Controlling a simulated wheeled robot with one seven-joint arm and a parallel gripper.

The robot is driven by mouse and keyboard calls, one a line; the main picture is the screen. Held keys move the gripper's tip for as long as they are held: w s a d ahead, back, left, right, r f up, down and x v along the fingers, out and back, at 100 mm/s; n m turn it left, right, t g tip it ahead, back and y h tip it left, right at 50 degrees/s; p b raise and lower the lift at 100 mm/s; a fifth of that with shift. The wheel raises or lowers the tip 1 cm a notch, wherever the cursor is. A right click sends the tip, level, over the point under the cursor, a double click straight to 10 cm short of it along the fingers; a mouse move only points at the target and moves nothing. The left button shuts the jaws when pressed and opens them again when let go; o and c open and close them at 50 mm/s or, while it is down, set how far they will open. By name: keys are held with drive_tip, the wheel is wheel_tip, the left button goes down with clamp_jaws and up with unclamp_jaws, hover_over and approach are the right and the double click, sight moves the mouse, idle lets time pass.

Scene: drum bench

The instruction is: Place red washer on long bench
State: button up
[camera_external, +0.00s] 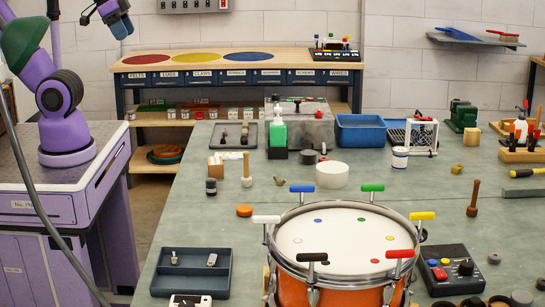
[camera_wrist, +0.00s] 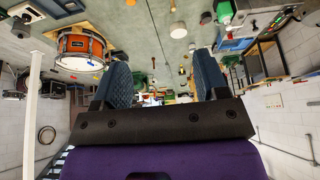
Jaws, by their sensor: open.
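A small flat red disc (camera_external: 374,261) lies on the white head of an orange drum (camera_external: 345,245); it looks like the red washer, but it is too small to tell for sure. The drum also shows in the wrist view (camera_wrist: 82,48). A long grey-green bench (camera_external: 225,270) carries the drum. A long wooden-topped bench (camera_external: 295,58) stands along the back wall; I cannot tell which one is the long bench. My gripper (camera_wrist: 165,85) is open and empty in the wrist view, its blue pads apart. In the external view it is at the upper left, far from the drum.
Coloured T-handles ring the drum, including a red one (camera_external: 401,254) and a black one (camera_external: 311,257). A blue bin (camera_external: 361,131) stands farther back. Bare bench shows around the orange disc.

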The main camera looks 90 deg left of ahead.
drive_tip(key=w+a+r, duration=0.1)
drive_tip(key=w+r, duration=0.3)
drive_tip(key=w, duration=0.7)
drive_tip(key=m+g, duration=0.2)
drive_tip(key=g, duration=0.3)
hover_over(324, 158)
drive_tip(key=f, duration=4.4)
drive_tip(key=shift+s+d+f, duration=0.2)
drive_tip(key=shift+f, duration=0.1)
drive_tip(key=shift+w+a+f, duration=0.1)
drive_tip(key=shift+a+f, duration=0.05)
drive_tip(key=shift+f, duration=1.25)
drive_tip(key=shift+w+a+f, duration=0.1)
drive_tip(key=shift+f, duration=1.25)
drive_tip(key=c, duration=1)
